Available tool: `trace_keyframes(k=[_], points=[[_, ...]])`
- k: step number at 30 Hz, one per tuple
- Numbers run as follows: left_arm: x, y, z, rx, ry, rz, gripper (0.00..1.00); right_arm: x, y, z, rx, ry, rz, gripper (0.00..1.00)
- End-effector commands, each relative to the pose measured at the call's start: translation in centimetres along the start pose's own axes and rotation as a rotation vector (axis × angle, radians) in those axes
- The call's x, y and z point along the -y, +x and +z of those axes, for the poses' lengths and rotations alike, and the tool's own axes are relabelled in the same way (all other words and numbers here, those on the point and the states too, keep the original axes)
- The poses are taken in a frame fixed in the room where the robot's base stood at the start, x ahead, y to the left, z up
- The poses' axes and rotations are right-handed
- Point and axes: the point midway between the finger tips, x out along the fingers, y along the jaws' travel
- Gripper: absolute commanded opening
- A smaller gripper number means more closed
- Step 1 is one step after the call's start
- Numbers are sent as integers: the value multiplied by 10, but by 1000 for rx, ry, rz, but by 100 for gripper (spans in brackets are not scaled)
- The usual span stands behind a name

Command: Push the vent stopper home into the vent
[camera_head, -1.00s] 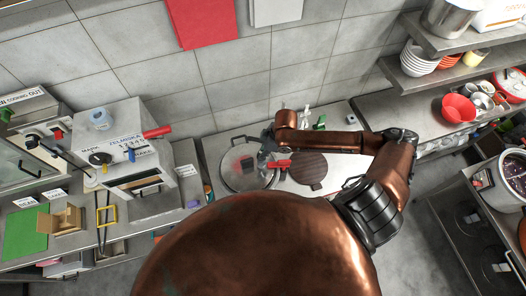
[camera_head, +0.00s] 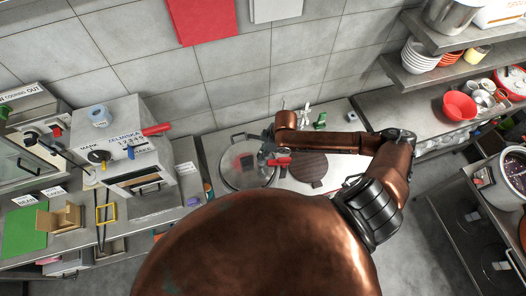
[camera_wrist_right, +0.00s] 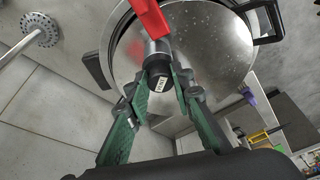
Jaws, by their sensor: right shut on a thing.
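The vent stopper (camera_wrist_right: 158,68) shows in the right wrist view as a short dark cylinder with a small white label reading VENT on its end. My right gripper (camera_wrist_right: 166,78) has its green-lined fingers on either side of it and is shut on it. A red handle-like part (camera_wrist_right: 150,18) sits directly above it. Behind it is a shiny round pot lid (camera_wrist_right: 210,45). In the head view my right gripper (camera_head: 266,148) is over the right side of the lidded pot (camera_head: 240,172). The vent opening is hidden, so I cannot tell how deep the stopper sits. My left gripper is not in view.
A dark round plate (camera_head: 307,170) lies right of the pot, with a red part (camera_head: 278,161) between them. A metal appliance (camera_head: 130,150) with a red lever stands to the left. The tiled wall (camera_head: 230,70) rises behind. Shelves with bowls (camera_head: 420,58) are at right.

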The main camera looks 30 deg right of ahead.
Motion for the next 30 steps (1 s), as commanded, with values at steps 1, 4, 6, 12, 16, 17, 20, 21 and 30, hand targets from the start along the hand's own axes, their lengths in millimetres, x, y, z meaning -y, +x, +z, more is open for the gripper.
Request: trace_keyframes(k=[1,4,6,12,16,17,20,21,30], points=[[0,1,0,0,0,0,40,0,1,0,-1,0,0,0],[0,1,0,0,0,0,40,0,4,1,-1,0,0,0],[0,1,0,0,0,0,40,0,3,0,-1,0,1,26],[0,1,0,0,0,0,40,0,3,1,-1,0,0,39],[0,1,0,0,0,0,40,0,3,1,0,0,0,42],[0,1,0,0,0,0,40,0,3,1,0,0,0,42],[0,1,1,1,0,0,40,0,3,2,1,0,-1,42],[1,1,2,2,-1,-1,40,0,3,1,1,0,0,42],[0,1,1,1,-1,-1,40,-1,-35,1,1,-2,4,42]])
